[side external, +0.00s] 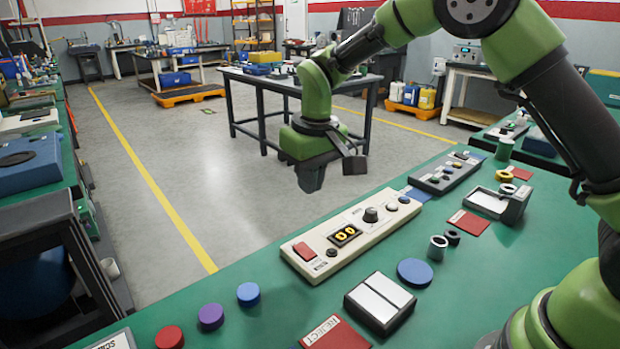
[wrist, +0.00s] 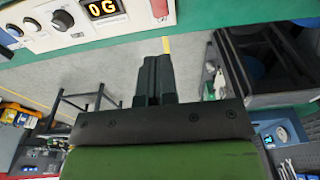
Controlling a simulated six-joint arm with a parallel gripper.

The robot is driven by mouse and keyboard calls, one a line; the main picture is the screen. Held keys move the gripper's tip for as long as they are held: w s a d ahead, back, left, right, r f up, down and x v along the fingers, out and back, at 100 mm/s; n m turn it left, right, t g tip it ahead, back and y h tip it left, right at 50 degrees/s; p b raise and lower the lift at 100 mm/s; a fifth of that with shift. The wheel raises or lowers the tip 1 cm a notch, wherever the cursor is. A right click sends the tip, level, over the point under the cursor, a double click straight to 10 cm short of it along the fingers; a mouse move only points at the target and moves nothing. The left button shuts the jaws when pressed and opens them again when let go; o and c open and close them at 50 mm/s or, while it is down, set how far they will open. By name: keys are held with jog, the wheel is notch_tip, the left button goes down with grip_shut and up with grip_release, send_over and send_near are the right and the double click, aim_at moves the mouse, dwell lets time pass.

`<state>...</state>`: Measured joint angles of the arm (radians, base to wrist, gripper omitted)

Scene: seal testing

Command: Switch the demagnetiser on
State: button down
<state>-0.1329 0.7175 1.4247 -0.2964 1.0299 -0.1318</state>
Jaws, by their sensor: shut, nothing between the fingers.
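A long cream control unit (side external: 325,262), which appears to be the demagnetiser, lies on the green bench. I cannot tell the switch's position. My gripper (side external: 311,180) is shut and empty, raised near the bench's far edge, apart from the unit. Its fingers (wrist: 153,75) point towards the unit's side.
A dark grey unit with buttons (side external: 446,173) stands beyond the cream one. A pad with two pale plates (side external: 380,302), a blue disc (side external: 415,272), a red REJECT card (side external: 335,334) and several coloured discs lie nearer. Open air surrounds my gripper.

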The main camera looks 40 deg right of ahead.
aim_at(299, 244)
jog(key=shift+w, duration=0.7)
jog(key=f, duration=0.4)
jog(key=w+f, duration=0.1)
jog(key=f, duration=0.9)
jog(key=shift+w, duration=0.35)
